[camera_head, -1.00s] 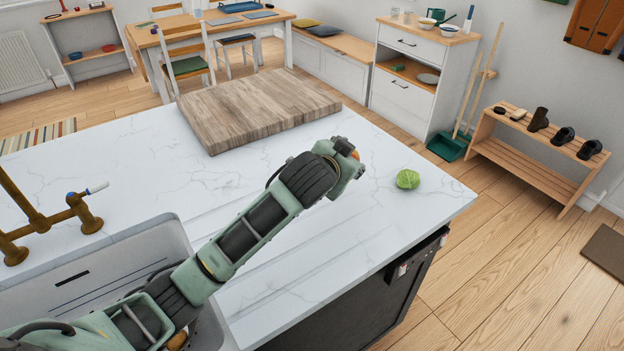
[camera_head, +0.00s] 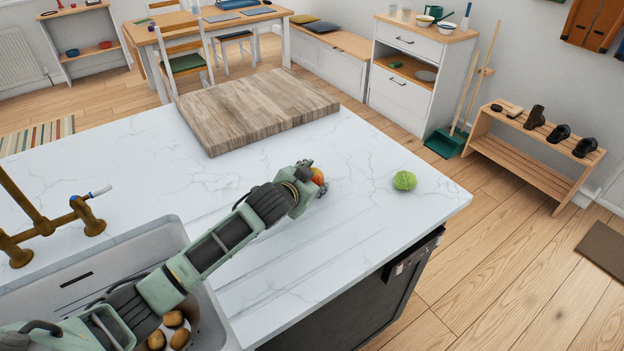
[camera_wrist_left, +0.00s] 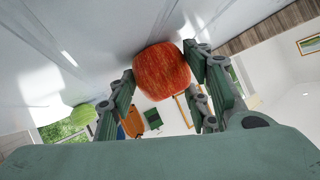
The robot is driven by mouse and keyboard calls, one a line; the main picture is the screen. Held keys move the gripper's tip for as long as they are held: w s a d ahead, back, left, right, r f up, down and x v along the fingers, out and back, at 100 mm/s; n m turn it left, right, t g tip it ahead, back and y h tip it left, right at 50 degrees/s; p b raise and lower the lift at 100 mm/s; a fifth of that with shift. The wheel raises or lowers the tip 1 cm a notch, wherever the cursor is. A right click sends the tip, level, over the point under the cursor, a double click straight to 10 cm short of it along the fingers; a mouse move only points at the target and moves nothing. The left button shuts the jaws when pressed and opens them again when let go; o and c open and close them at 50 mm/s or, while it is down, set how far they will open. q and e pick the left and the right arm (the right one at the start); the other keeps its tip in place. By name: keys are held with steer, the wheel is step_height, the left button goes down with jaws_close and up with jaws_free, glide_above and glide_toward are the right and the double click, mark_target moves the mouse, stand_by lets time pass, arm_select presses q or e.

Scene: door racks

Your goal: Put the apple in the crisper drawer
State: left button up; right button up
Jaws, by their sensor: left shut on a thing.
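My left gripper (camera_head: 316,187) is shut on a red-orange apple (camera_head: 318,176) above the white marble counter. In the head view the apple is partly hidden by the gripper. No crisper drawer can be made out in these frames. My right gripper is out of view.
A thick wooden board (camera_head: 255,110) lies behind. A sink (camera_head: 205,290) with several potatoes (camera_head: 172,319) is at the lower left, beside a brass tap (camera_head: 45,223).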

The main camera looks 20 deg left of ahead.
arm_select(q)
steer(key=o, duration=1.2)
steer(key=shift+f, duration=0.1)
